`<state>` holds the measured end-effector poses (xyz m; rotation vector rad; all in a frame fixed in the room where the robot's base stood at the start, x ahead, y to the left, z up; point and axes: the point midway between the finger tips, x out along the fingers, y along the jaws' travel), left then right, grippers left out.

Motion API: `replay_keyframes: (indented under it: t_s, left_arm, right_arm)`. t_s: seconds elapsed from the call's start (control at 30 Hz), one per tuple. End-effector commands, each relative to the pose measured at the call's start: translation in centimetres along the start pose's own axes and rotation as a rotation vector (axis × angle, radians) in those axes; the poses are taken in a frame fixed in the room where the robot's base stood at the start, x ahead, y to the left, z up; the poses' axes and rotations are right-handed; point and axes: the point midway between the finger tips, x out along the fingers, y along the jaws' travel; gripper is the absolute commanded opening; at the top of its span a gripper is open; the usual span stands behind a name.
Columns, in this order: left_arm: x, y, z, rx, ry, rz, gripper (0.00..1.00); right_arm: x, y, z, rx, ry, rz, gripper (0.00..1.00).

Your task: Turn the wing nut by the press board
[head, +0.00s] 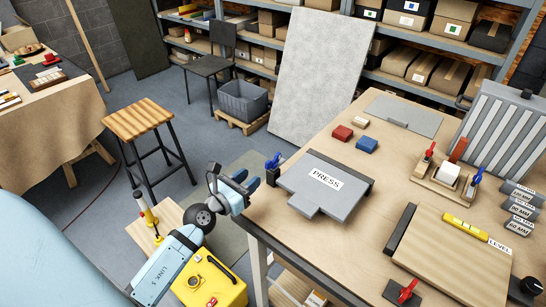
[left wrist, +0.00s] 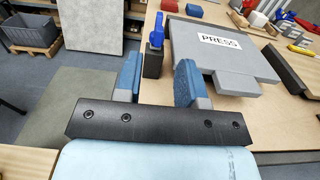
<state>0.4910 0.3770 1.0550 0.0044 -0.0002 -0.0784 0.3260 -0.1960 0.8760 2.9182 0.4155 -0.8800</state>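The blue wing nut (head: 275,160) sits upright on a dark post at the left edge of the table, beside the grey press board (head: 325,184) marked PRESS. My left gripper (head: 247,180) is open and empty, just left of the post and apart from it. In the left wrist view, the two blue fingers (left wrist: 158,72) are spread, and the blue wing nut (left wrist: 156,29) shows beyond them, in line with their gap. The press board (left wrist: 220,52) lies to the right there. My right gripper is not in view.
Red and blue blocks (head: 367,145) lie behind the press board. A stool (head: 142,120) and yellow case (head: 213,282) stand left of the table.

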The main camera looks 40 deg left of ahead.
Motion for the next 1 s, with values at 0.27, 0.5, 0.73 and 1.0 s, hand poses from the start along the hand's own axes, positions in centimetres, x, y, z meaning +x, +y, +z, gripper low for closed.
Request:
replay_keyframes:
  t_s: [0.27,0.5,0.73,1.0]
  left_arm:
    - [6.2,0.0,0.3,-0.003,-0.002,0.0,0.36]
    - [9.7,0.0,0.1,-0.004,-0.001,0.001,0.36]
    - [10.7,0.0,0.0,-0.004,0.0,0.0,0.36]
    - [10.7,0.0,0.0,-0.004,-0.001,0.0,0.22]
  right_arm:
    - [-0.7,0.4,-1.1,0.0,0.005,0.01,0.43]
    - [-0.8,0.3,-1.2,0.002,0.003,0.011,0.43]
    - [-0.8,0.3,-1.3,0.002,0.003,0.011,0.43]
    - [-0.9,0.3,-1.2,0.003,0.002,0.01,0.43]
